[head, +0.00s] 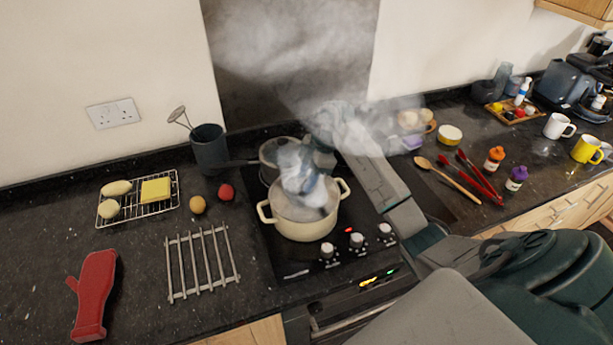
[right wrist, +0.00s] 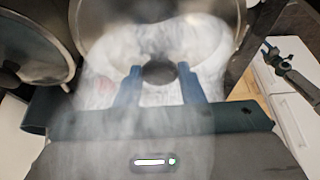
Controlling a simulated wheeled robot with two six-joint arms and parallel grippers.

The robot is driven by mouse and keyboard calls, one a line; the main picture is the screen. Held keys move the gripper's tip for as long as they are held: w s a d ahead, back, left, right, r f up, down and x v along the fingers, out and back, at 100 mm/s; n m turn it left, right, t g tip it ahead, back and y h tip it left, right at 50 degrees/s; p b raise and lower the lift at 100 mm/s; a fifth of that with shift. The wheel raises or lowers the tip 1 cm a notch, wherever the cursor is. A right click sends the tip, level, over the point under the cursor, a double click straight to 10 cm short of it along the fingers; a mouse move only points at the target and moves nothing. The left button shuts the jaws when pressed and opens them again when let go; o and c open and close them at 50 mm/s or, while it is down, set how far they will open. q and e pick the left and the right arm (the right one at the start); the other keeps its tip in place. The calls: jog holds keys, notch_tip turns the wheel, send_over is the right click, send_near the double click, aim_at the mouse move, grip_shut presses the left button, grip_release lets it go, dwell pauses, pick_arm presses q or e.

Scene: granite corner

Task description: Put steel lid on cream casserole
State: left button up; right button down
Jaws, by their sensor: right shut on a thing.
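The cream casserole (head: 290,229) stands on the front of the black hob, with its two side handles showing and steam rising over it. My right gripper (head: 306,190) is directly above the casserole, blurred by steam. In the right wrist view its blue fingertips (right wrist: 160,86) are shut on the dark knob (right wrist: 159,72) of the steel lid (head: 297,211). The lid looks to be at or just above the casserole's rim; steam hides whether it touches or is fully seated. My left gripper is not in view.
A lidded pan (head: 276,152) stands close behind on the hob. A steel trivet (head: 203,262), a red mitt (head: 95,290) and a wire rack (head: 137,197) lie to the left. Red tongs (head: 480,180) and a wooden spoon (head: 448,178) lie to the right.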

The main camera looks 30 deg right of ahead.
jog(key=shift+f, duration=0.2)
dwell(0.5)
jog(key=shift+c, duration=2)
grip_release()
jog(key=shift+r+p, duration=0.55)
jog(key=shift+r, duration=3)
jog(key=shift+f, duration=0.1)
